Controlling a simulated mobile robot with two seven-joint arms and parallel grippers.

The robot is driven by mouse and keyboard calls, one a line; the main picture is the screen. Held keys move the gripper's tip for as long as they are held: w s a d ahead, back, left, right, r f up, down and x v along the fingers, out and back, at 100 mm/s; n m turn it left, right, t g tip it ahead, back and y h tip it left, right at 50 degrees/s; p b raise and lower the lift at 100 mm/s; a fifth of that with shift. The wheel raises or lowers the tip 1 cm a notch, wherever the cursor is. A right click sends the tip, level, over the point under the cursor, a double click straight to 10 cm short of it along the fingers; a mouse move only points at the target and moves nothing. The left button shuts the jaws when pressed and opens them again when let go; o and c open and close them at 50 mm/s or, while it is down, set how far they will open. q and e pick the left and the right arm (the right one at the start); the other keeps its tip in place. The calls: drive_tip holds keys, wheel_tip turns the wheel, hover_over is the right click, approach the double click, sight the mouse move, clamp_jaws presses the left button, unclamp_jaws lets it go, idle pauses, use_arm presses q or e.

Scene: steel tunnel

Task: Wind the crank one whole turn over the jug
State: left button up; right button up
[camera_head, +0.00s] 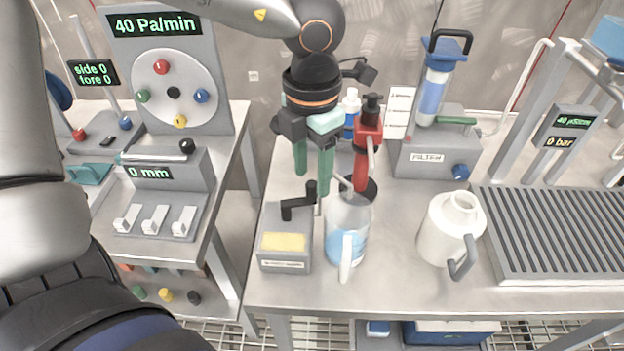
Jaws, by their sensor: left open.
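A black crank (297,206) with an upright grip stands on a small grey box (284,247) with a yellow panel. A clear jug (347,245) with pale blue liquid stands just right of the box, its handle toward me. My left gripper (312,180) points down with its green fingers apart, close above and behind the crank's grip. Its fingertips partly overlap the grip's surroundings in this view, so I cannot tell whether they touch it. My right gripper is out of view.
A red device (367,145) stands close right of my left gripper, behind the jug. A white jug (452,228), a grey filter unit (437,155) and a ribbed grate (555,235) fill the right side. A gap separates this table from the left bench (190,250).

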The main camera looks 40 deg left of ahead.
sight(299, 201)
use_arm(q)
drive_tip(key=shift+f, duration=1.2)
clamp_jaws()
